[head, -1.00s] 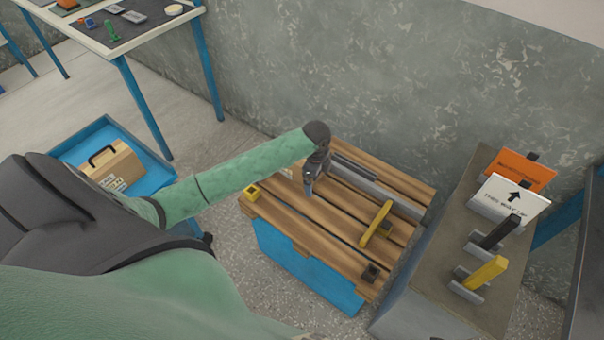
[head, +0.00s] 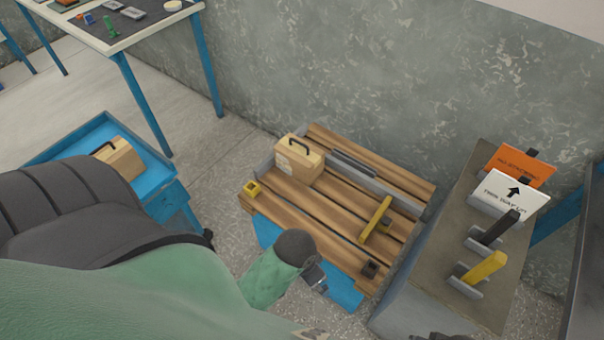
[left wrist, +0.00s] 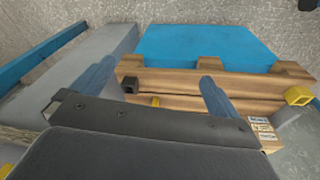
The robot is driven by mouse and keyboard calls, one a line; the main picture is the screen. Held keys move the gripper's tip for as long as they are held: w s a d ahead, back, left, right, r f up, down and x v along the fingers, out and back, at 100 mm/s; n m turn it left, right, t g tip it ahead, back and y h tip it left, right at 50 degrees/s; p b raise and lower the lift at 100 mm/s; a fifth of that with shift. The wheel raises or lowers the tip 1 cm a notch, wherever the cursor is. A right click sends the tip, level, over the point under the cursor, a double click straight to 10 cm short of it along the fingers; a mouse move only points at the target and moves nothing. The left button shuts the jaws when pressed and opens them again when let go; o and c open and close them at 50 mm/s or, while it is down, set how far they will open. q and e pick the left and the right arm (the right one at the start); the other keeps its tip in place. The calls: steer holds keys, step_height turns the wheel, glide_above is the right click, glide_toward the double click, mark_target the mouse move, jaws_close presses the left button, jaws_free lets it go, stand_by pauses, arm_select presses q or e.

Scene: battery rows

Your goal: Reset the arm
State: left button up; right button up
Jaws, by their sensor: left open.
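My left arm comes in from the left in the head view. Its gripper (head: 316,277) is over the front edge of the wooden pallet (head: 290,217), low and apart from the boxes. In the left wrist view the two fingers (left wrist: 155,88) are spread wide with nothing between them. A cardboard-coloured box with a dark handle (head: 300,163) stands on the pallet at its back left. Its labelled part shows at the lower right of the left wrist view (left wrist: 262,130). My right gripper cannot be made out.
A yellow-handled bar (head: 375,220) and small yellow and dark corner pieces sit on the pallet. A grey bench with signs (head: 455,215) stands at the right. A second box (head: 120,158) lies in a blue tray (head: 95,130) at the left. A table (head: 118,44) stands behind.

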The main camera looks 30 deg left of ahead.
arm_select(q)
steer(key=shift+s+a+r+n, duration=0.1)
steer(key=shift+s+r+n, duration=0.15)
steer(key=shift+s, duration=0.2)
steer(key=shift+s+a+r+n, duration=0.1)
steer(key=shift+s+r+n, duration=0.1)
steer(key=shift+s+n, duration=0.25)
steer(key=shift+s+a+r+n, duration=0.1)
steer(key=shift+s+r+n, duration=0.1)
steer(key=shift+s, duration=0.3)
stand_by(0.3)
